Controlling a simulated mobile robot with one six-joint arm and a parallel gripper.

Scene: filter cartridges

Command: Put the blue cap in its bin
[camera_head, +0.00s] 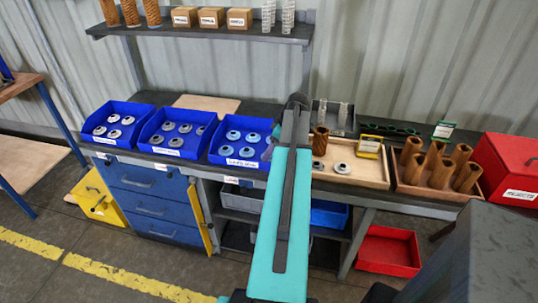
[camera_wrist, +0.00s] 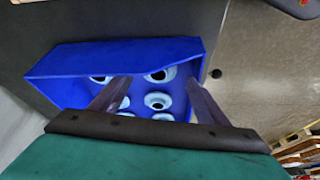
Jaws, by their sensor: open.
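A blue bin (camera_head: 215,154) on the bench holds several light blue caps (camera_head: 233,135), each with a dark centre hole. In the wrist view the same kind of blue bin (camera_wrist: 115,58) lies beneath my gripper, with several light blue caps (camera_wrist: 158,101) in it. My gripper (camera_wrist: 158,84) is open, its two fingers apart above the bin, and nothing shows held between them. I cannot tell a single task cap from the others.
Two more blue bins (camera_head: 144,137) to the left hold greyer caps. A wooden tray (camera_head: 365,181) right of my arm holds two grey caps (camera_head: 342,167) and a brown cartridge. Further right stand a tray of brown cartridges (camera_head: 440,168) and a red box (camera_head: 508,165).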

